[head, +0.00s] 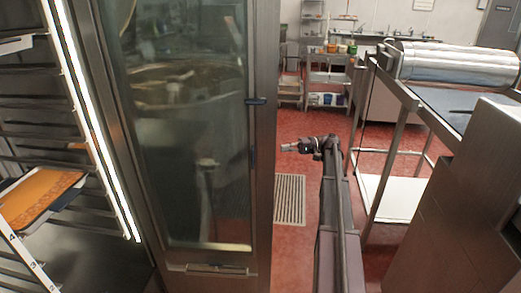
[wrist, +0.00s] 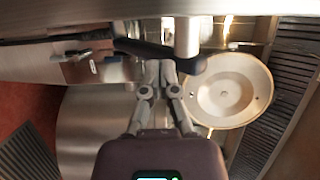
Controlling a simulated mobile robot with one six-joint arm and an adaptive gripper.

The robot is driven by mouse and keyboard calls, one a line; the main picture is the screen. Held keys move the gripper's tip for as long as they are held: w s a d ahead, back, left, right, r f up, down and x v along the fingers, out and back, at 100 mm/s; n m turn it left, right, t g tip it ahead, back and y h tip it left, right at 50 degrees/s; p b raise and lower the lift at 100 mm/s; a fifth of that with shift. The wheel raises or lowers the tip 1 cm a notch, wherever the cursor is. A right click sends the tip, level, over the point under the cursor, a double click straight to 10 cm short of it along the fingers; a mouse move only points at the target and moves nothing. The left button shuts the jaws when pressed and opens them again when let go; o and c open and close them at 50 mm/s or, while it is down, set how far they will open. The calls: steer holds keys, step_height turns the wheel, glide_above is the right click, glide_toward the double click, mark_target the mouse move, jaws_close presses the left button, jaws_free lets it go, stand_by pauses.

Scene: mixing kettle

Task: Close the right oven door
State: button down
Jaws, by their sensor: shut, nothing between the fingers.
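The oven door (head: 262,190) is a tall glass panel in a steel frame. It stands open to the right of the lit oven interior in the head view. A small dark latch or handle (head: 257,101) is on its right edge. My gripper (head: 284,148) is shut and empty, pointing left, just right of the door's edge and lower than the handle in the picture. In the wrist view my closed fingertips (wrist: 158,66) are close to a dark curved handle (wrist: 160,52). I cannot tell whether they touch it.
Inside the oven are racks and a tray of orange food (head: 40,197). A steel table (head: 412,98) with a metal cylinder (head: 455,62) stands at right, near steel cabinets (head: 460,200). A floor grate (head: 289,200) lies behind my arm. Red floor is open toward the back shelves.

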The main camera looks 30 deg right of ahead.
stand_by(0.3)
steer(key=x, duration=1)
steer(key=shift+s, duration=0.15)
stand_by(0.4)
